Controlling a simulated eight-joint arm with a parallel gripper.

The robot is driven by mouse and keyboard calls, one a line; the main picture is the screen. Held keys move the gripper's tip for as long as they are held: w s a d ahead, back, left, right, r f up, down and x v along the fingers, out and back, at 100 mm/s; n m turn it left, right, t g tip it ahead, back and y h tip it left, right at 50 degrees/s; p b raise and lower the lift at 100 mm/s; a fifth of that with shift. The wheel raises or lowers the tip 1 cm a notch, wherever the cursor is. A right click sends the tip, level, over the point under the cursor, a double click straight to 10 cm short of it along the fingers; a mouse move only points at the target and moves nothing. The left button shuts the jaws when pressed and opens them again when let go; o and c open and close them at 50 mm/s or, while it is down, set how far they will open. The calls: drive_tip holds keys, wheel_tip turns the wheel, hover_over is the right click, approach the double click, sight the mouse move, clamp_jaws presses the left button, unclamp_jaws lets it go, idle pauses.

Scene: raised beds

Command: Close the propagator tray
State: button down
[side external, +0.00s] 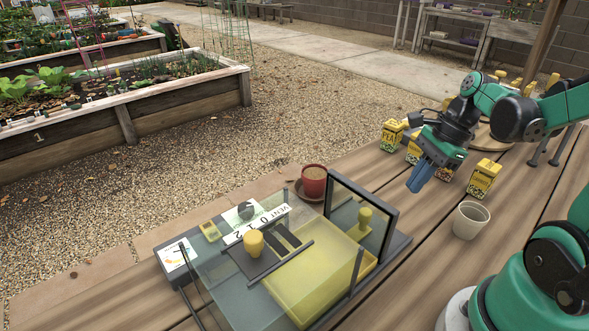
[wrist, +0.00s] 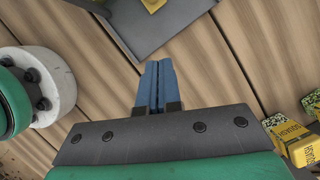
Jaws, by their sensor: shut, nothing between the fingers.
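The propagator (side external: 250,260) sits on the wooden table, a clear box on a grey base. A yellow tray (side external: 310,285) shows through its clear walls toward the right. A dark-framed upright panel (side external: 388,225) with a yellow knob (side external: 364,217) stands at its right end; how it joins the tray is unclear. Another yellow knob (side external: 253,242) is on top. My gripper (side external: 420,178) is shut and empty, above the table behind and right of the panel. In the wrist view, my blue fingers (wrist: 158,85) are together, pointing at a grey propagator part (wrist: 150,38).
A pale cup (side external: 469,220) is to the right. Yellow seed packets (side external: 484,179) stand around my gripper. Bare table lies between the panel and the pale cup.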

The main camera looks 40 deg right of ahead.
sight(352, 227)
drive_tip(key=x, duration=0.4)
drive_tip(key=shift+w+a+f, duration=0.1)
drive_tip(key=shift+a+f, duration=0.1)
drive_tip(key=shift+f, duration=0.1)
drive_tip(key=shift+w+a, duration=0.3)
drive_tip(key=shift+a, duration=0.3)
drive_tip(key=shift+w+a, duration=0.25)
drive_tip(key=shift+a, duration=0.3)
drive_tip(key=shift+w+a, duration=0.3)
drive_tip(key=shift+a, duration=0.25)
drive_tip(key=shift+a, duration=0.1)
drive_tip(key=a, duration=0.8)
drive_tip(key=shift+a+r, duration=0.1)
drive_tip(key=shift+a, duration=0.15)
drive_tip(key=shift+d, duration=0.1)
